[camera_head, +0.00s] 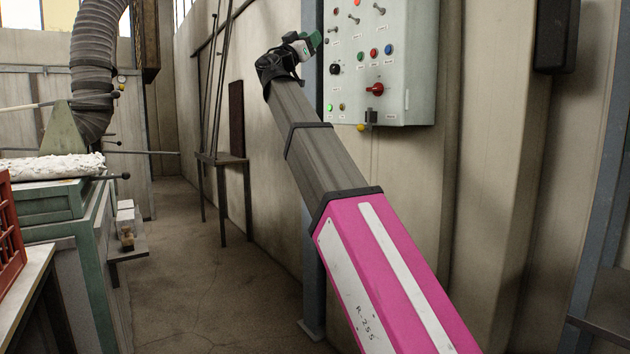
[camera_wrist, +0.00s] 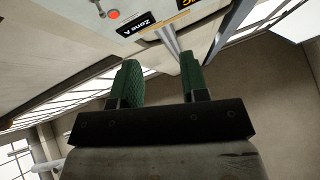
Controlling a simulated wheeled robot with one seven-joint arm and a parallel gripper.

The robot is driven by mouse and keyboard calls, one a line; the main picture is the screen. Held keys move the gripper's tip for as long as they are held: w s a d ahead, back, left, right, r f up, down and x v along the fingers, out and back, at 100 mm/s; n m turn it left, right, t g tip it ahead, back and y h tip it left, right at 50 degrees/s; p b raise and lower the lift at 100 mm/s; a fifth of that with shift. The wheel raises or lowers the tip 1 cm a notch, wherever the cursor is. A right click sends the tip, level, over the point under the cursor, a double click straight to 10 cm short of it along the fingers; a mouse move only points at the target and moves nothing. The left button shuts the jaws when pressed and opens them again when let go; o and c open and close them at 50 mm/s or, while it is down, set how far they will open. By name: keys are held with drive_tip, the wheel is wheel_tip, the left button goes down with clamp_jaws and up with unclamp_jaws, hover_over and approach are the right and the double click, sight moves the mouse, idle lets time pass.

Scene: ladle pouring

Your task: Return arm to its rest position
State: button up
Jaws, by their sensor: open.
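My gripper (camera_head: 308,45) is at the end of my raised, outstretched arm, in the upper middle of the head view. It is just left of the top of a grey control panel (camera_head: 412,60) on the wall. In the wrist view my gripper (camera_wrist: 160,80) shows two green ridged fingers spread apart with nothing between them. I cannot tell the exact gap between gripper and panel.
A green-grey bench (camera_head: 60,205) with white lumpy material (camera_head: 55,167) stands at left, beside a red crate (camera_head: 10,240). A ribbed grey duct (camera_head: 97,70) hangs above. A narrow stand with rods (camera_head: 222,160) is by the wall. The concrete floor (camera_head: 190,270) between is clear.

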drive_tip(key=w+d+f+n+g+y, duration=0.25)
drive_tip(key=d+f, duration=0.25)
drive_tip(key=f, duration=1.3)
drive_tip(key=w+d+f+n+g+y, duration=0.25)
drive_tip(key=w+d+f+y, duration=0.2)
drive_tip(key=f, duration=1.45)
drive_tip(key=w+d+f+n+g+y, duration=0.25)
drive_tip(key=d+f, duration=0.35)
drive_tip(key=f, duration=1.2)
drive_tip(key=s+d+f+n+g+y, duration=0.1)
drive_tip(key=s+d+f+g, duration=0.15)
drive_tip(key=f, duration=0.55)
drive_tip(key=s+d+f+n+g+y, duration=0.15)
drive_tip(key=s+f, duration=0.25)
drive_tip(key=f, duration=0.5)
drive_tip(key=s+d+f+g+y, duration=0.15)
drive_tip(key=s+f, duration=0.25)
drive_tip(key=f, duration=0.4)
drive_tip(key=s+f+n+g+y, duration=0.1)
drive_tip(key=s+f+g+y, duration=0.3)
drive_tip(key=s+f, duration=1.1)
drive_tip(key=shift+s+f+y, duration=0.3)
drive_tip(key=shift+f+y, duration=0.35)
drive_tip(key=shift+f, duration=0.15)
drive_tip(key=shift+a, duration=0.1)
